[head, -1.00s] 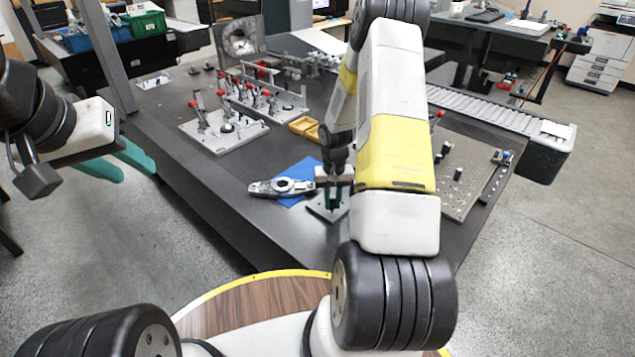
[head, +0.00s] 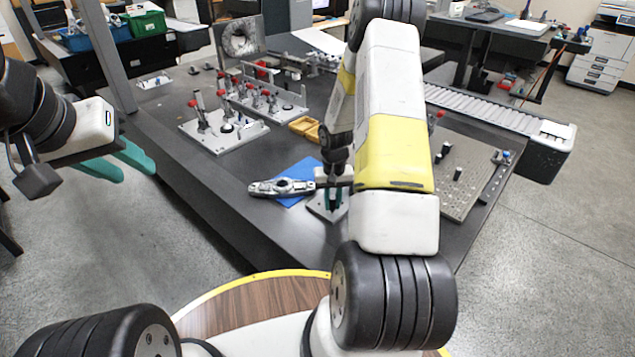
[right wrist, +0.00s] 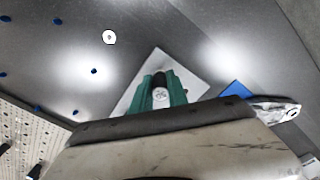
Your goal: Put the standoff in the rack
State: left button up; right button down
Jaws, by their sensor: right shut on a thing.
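My right gripper (head: 333,198) points down over a light grey square plate (head: 315,208) near the table's front edge. In the right wrist view, its teal fingers (right wrist: 161,92) are shut on the standoff (right wrist: 160,95), a small cylinder with a silver end and a dark part. The fingers hide its sides, and I cannot tell whether it touches the plate (right wrist: 190,72). The standoff cannot be made out in the head view. I cannot tell for certain which fixture is the rack. My left gripper (head: 136,168) is open and empty, left of the table.
A silver metal part (head: 265,188) lies on a blue mat (head: 304,168) left of the right gripper. A perforated plate (head: 470,200) with dark posts stands at right. Clamp fixtures (head: 222,138) and a yellow tray (head: 305,127) stand farther back. The table's left front is clear.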

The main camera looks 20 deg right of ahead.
jog(key=shift+f, duration=0.75)
jog(key=c, duration=1.2)
grip_release()
